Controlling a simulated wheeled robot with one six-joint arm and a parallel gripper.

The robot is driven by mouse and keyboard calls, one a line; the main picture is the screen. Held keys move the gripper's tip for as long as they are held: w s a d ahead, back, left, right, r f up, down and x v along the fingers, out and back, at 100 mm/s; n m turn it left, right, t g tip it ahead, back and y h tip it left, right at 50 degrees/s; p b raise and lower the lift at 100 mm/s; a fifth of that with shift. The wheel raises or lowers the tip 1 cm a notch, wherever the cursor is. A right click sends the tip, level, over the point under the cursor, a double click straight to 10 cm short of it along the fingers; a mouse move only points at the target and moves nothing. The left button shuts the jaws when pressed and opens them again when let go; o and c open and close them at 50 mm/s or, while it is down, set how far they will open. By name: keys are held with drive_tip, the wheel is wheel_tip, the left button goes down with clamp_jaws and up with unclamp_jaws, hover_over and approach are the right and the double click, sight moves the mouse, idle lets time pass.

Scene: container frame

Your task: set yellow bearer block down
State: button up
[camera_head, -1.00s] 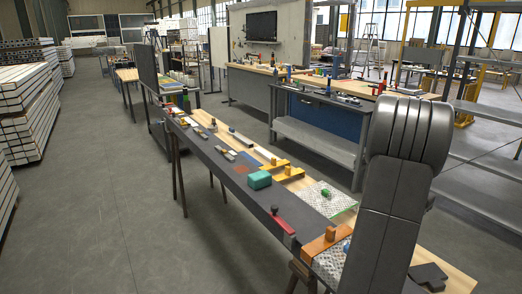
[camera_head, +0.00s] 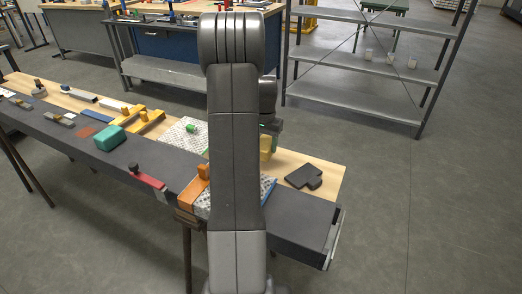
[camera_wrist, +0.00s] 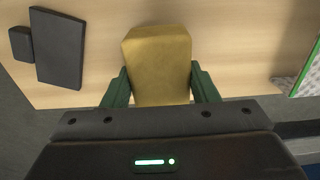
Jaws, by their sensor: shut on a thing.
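The yellow bearer block (camera_wrist: 158,62) is between the two green fingers of my gripper (camera_wrist: 160,90) in the wrist view. My gripper is shut on it, with one finger on each side. Pale wood of the bench top shows beyond the block; I cannot tell whether the block touches it. In the head view the block (camera_head: 266,148) shows just right of my arm, above the wooden strip of the bench (camera_head: 325,190). My arm hides the gripper's fingers there.
A dark flat piece (camera_head: 304,177) lies on the wood right of the block and also shows in the wrist view (camera_wrist: 58,48). A mottled plate (camera_head: 185,135) lies left of my arm. An orange piece (camera_head: 192,193) and a red-handled tool (camera_head: 148,180) are nearer. Bare wood surrounds the block.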

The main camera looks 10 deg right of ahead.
drive_tip(key=shift+f, duration=2)
drive_tip(key=shift+f, duration=0.1)
drive_tip(key=o, duration=0.9)
drive_tip(key=shift+o, duration=0.4)
wheel_tip(320, 180, up, 12)
drive_tip(key=shift+r, duration=0.1)
